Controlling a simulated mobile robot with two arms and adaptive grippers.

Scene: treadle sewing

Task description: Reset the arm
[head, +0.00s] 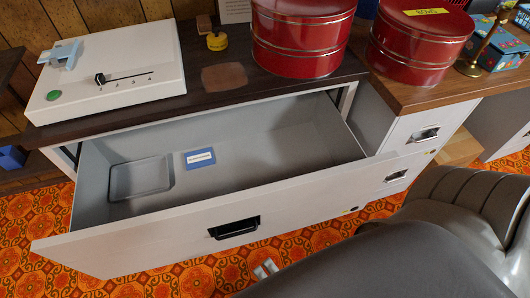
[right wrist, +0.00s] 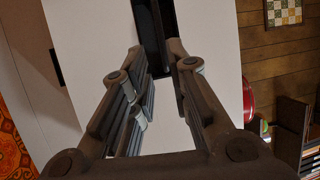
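My right gripper (head: 266,268) shows only its pale fingertips in the head view, just below and right of the black handle (head: 237,228) of the open drawer (head: 120,240). In the right wrist view its fingers (right wrist: 160,75) are spread apart with nothing between them. The drawer's white front and black handle (right wrist: 151,35) lie beyond the fingers there. The gripper looks clear of the handle. My left gripper is in neither view.
The pulled-out drawer holds a grey tray (head: 141,179) and a blue labelled card (head: 200,158). On top stand a white device (head: 110,85), a yellow tape measure (head: 217,42) and red tins (head: 300,40).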

